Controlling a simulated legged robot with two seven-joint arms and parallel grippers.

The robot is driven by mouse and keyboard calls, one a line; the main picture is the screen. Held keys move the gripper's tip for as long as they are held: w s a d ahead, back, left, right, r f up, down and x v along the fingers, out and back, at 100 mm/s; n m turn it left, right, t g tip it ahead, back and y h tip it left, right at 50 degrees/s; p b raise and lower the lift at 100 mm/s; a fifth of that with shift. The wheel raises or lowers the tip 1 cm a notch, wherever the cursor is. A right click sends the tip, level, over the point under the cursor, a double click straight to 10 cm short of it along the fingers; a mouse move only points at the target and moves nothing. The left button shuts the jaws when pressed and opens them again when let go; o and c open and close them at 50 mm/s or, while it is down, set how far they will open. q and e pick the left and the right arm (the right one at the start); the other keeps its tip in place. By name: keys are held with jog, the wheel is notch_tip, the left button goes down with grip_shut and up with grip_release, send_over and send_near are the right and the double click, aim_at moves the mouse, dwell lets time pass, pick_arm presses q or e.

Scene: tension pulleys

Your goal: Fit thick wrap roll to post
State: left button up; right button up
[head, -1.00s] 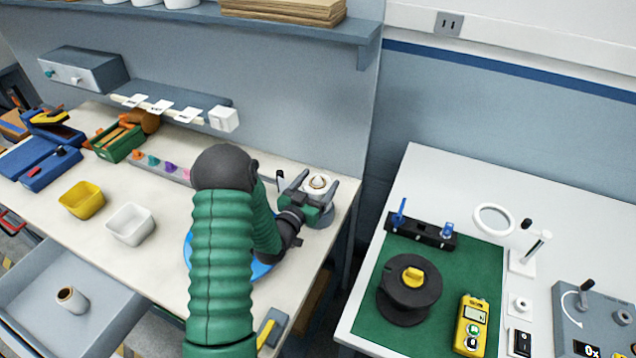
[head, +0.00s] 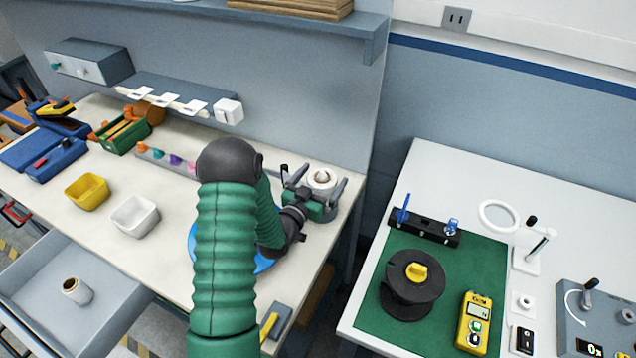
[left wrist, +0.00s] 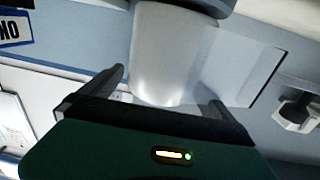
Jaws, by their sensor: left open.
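A white wrap roll with a tan core end (head: 322,177) stands upright at the right end of the left bench, on a grey round base. My left gripper (head: 317,187) is open, with one finger on either side of the roll. In the left wrist view the pale, slightly see-through roll (left wrist: 165,55) rises between the spread fingers (left wrist: 168,92), with a gap visible on each side. The post inside the roll is hidden. A second, slimmer-looking roll with a brown core (head: 77,291) lies in the open grey drawer. My right gripper is not in view.
A blue disc (head: 197,245) lies partly under my left arm. Yellow (head: 87,192) and white (head: 135,217) bins stand to the left. The back wall is close behind the roll. A gap separates this bench from the right table, which carries a black spool (head: 410,290).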

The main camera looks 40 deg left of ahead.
pick_arm(q)
jog(key=v, duration=0.3)
jog(key=b+v, duration=0.1)
jog(key=v, duration=0.6)
jog(key=shift+a+f+b, duration=0.1)
jog(key=shift+f+b, duration=0.15)
jog(key=shift+b, duration=0.15)
jog(key=p+v, duration=0.4)
jog(key=v, duration=0.2)
jog(key=shift+s, duration=0.3)
jog(key=shift+r, duration=0.1)
